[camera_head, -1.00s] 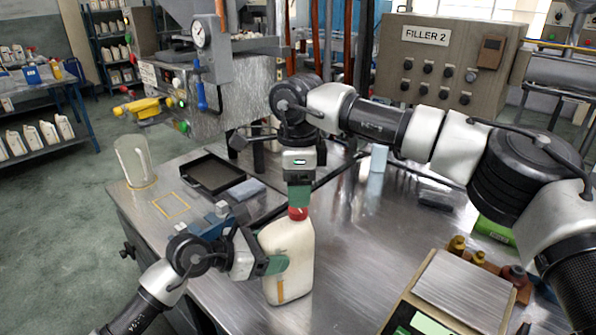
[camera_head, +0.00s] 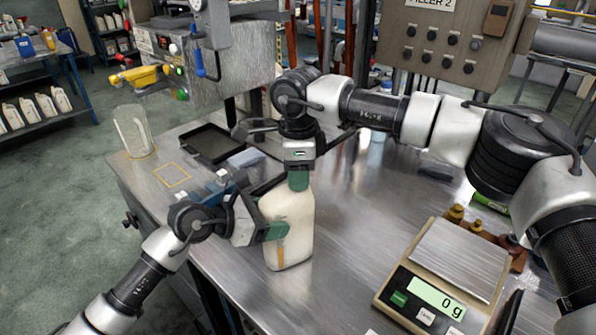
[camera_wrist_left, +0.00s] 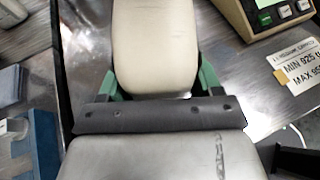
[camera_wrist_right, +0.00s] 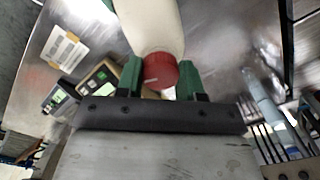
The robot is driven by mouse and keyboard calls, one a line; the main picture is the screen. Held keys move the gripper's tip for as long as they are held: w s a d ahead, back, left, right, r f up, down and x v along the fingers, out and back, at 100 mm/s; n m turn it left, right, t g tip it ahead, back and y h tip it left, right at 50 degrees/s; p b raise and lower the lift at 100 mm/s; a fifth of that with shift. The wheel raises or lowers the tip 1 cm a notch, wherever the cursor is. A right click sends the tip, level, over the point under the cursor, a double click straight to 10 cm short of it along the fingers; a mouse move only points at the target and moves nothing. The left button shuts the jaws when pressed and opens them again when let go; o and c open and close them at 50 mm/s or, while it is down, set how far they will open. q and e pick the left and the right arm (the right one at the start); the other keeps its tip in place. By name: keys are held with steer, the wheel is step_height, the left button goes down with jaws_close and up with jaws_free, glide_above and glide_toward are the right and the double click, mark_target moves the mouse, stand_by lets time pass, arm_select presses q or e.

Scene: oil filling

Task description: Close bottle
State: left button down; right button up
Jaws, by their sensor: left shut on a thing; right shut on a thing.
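A cream-white bottle (camera_head: 290,235) stands upright on the metal table. My left gripper (camera_head: 276,232) is shut on the bottle's body from the left side; the left wrist view shows the bottle (camera_wrist_left: 153,45) between the green fingers. My right gripper (camera_head: 298,180) is above the bottle's mouth, pointing down. In the right wrist view the red cap (camera_wrist_right: 161,70) sits between its green fingers, at the bottle's top (camera_wrist_right: 152,25). The head view hides the cap behind the right fingers. How tightly the cap sits on the neck cannot be told.
A clear jug (camera_head: 133,132) and a black tray (camera_head: 207,143) are on the left. The table between bottle and scale is clear.

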steer(key=shift+c, duration=0.4)
steer(key=o, duration=1.1)
step_height(320, 180, up, 12)
arm_select(q)
steer(key=shift+c, duration=0.5)
jaws_free()
